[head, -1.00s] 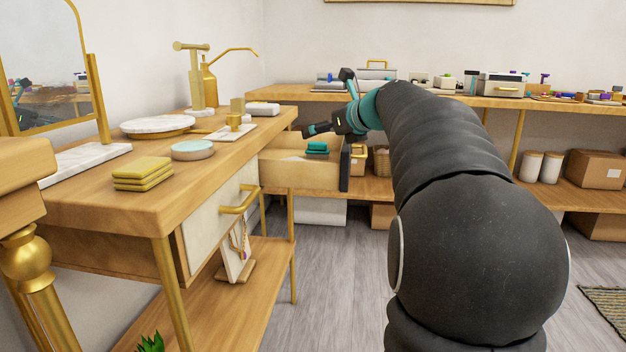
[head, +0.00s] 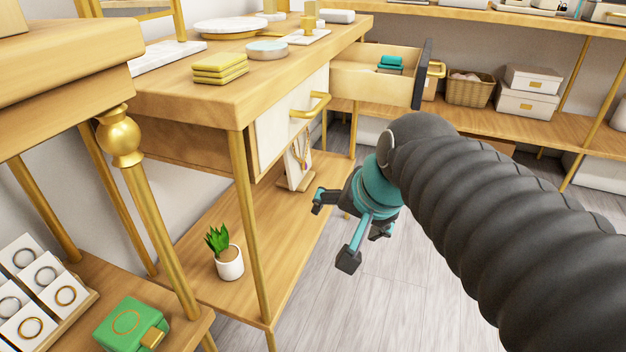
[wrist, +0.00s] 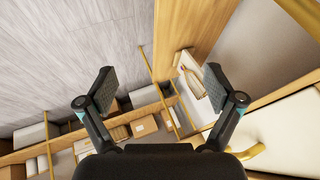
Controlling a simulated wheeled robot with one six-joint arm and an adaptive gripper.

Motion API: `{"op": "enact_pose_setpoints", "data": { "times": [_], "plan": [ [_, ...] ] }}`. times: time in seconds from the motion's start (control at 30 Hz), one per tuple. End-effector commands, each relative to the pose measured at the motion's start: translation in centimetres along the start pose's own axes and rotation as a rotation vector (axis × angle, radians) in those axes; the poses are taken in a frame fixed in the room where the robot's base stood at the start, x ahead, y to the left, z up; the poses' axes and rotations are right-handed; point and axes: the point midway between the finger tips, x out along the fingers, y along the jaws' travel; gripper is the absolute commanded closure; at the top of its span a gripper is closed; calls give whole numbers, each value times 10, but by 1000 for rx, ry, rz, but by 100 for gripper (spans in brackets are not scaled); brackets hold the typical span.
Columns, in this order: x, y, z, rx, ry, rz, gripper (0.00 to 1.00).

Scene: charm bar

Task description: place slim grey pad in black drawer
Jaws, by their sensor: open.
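The black drawer is pulled open at the far end of the wooden console; its dark front (head: 421,75) and pale wooden side (head: 362,87) show in the head view. A small teal stack (head: 390,64) lies inside it. I cannot pick out a slim grey pad for certain in either view. My gripper (head: 333,231) is open and empty, below and nearer than the drawer, in front of the console's lower shelf. In the wrist view its two fingers (wrist: 160,84) are spread with nothing between them.
The console top (head: 190,95) holds a yellow stack (head: 219,68), a round pale dish (head: 266,50) and a marble disc (head: 232,27). The lower shelf (head: 215,290) carries a potted plant (head: 229,262) and a necklace stand (head: 298,165). Open floor (head: 400,290) lies right of the console.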

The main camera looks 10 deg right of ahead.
Motion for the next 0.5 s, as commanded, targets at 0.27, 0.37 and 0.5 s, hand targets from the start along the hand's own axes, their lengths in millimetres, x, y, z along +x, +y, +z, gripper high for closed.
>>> {"op": "enact_pose_setpoints", "data": {
  "times": [0.27, 0.37, 0.5],
  "plan": [
    [12, 47, 68, -545, -33, 102, 8],
    [14, 51, 72, -591, -38, 112, 8],
    [14, 51, 72, -594, -38, 113, 8]
  ]
}}
